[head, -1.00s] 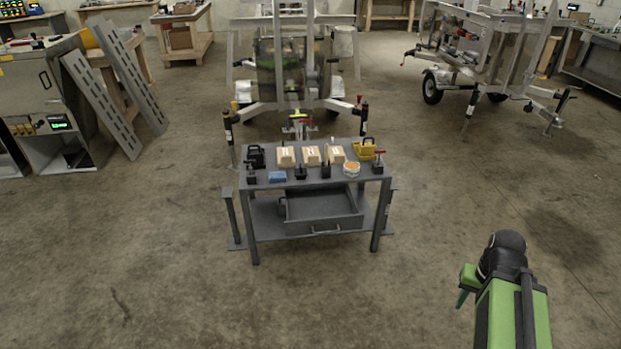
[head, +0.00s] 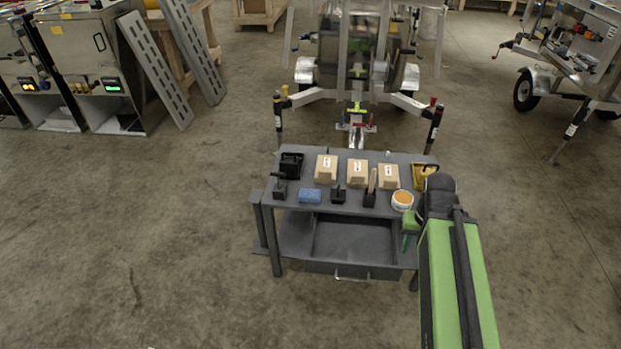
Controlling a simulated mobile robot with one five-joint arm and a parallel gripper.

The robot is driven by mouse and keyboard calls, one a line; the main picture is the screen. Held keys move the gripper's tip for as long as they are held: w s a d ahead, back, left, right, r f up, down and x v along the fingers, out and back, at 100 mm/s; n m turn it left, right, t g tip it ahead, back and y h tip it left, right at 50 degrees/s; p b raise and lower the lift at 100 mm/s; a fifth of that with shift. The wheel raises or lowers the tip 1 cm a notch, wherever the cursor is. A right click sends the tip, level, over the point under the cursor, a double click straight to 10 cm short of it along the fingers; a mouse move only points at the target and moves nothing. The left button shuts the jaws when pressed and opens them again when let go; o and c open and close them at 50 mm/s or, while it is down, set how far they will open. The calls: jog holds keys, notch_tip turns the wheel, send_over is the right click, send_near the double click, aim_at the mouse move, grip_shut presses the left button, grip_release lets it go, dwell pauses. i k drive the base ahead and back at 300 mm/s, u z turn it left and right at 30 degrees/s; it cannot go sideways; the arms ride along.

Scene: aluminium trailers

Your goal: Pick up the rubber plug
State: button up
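Several small black pieces stand along the front of the grey table (head: 330,207): one at the left (head: 280,186), one in the middle (head: 338,194) and one with a brown upright part (head: 370,188). I cannot tell which, if any, is the rubber plug; they are too small to make out. My gripper (head: 407,238) hangs at the table's right front edge, pointing down beside the white tub. My green arm hides part of the table's right end. The fingers are too small and overlapped to show whether they are open.
The table also holds a black bin (head: 291,163), three tan boxes (head: 357,172), a yellow item (head: 422,172), a blue sponge (head: 310,196) and a white tub with orange contents (head: 402,200). A drawer (head: 352,270) sits below. A trailer (head: 360,100) stands behind. Floor at left is clear.

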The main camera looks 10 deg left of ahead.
aim_at(339, 196)
jog(key=u, duration=0.95)
jog(key=i, duration=1.3)
jog(key=u, duration=0.85)
jog(key=k, duration=0.75)
jog(key=u, duration=0.25)
jog(key=i, duration=0.75)
jog(key=z, duration=0.05)
